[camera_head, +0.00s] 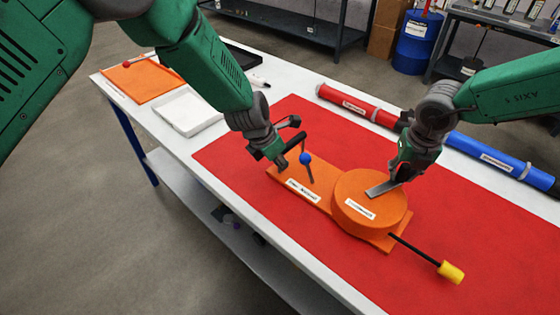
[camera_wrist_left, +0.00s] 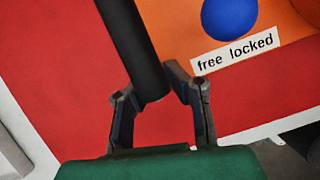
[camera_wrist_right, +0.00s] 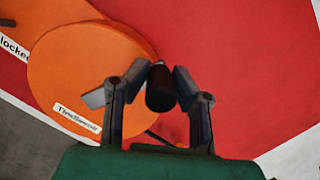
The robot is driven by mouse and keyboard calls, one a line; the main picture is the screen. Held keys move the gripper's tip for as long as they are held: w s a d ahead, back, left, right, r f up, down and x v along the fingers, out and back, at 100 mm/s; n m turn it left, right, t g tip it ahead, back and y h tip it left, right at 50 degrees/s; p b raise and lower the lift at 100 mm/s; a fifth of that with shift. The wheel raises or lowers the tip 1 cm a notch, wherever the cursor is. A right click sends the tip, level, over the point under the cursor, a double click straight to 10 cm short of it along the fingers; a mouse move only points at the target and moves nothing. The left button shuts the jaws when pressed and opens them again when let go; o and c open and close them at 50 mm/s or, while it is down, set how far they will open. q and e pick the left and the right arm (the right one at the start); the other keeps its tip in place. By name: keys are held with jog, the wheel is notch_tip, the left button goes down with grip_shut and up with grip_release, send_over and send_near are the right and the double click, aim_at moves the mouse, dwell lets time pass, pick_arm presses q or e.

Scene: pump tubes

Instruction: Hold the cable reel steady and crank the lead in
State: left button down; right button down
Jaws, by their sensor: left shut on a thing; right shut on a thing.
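The orange cable reel has a flat base (camera_head: 318,198) and a round drum (camera_head: 372,193) on the red mat. My left gripper (camera_head: 277,150) is shut on a black bar handle at the base's far left end; the bar (camera_wrist_left: 135,45) runs between its fingers in the left wrist view. A blue ball (camera_head: 305,158) on a thin rod stands beside it, above a "free locked" label (camera_wrist_left: 235,52). My right gripper (camera_head: 388,180) is shut on the dark crank knob (camera_wrist_right: 161,88) over the drum, at the grey crank arm (camera_head: 379,188). The black lead (camera_head: 412,248) sticks out lower right, ending in a yellow plug (camera_head: 451,272).
A red tube (camera_head: 357,106) and a blue tube (camera_head: 503,167) lie along the table's back edge. A white tray (camera_head: 187,111) and an orange mat (camera_head: 139,80) are at the left. The red mat (camera_head: 470,220) is clear right of the reel.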

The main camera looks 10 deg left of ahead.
jog(key=shift+s+d+f, duration=0.15)
jog(key=shift+s+f, duration=0.1)
jog(key=shift+s+d+m, duration=0.25)
jog(key=shift+s+m, duration=0.2)
jog(key=shift+m, duration=0.35)
jog(key=shift+s, duration=0.1)
jog(key=shift+s+d+r+m+h, duration=0.1)
jog(key=shift+s+d+m+h, duration=0.25)
jog(key=shift+m, duration=0.45)
jog(key=shift+a, duration=0.1)
jog(key=shift+s, duration=0.1)
jog(key=shift+s+d+m, duration=0.2)
jog(key=shift+s+m, duration=0.3)
jog(key=shift+m, duration=0.3)
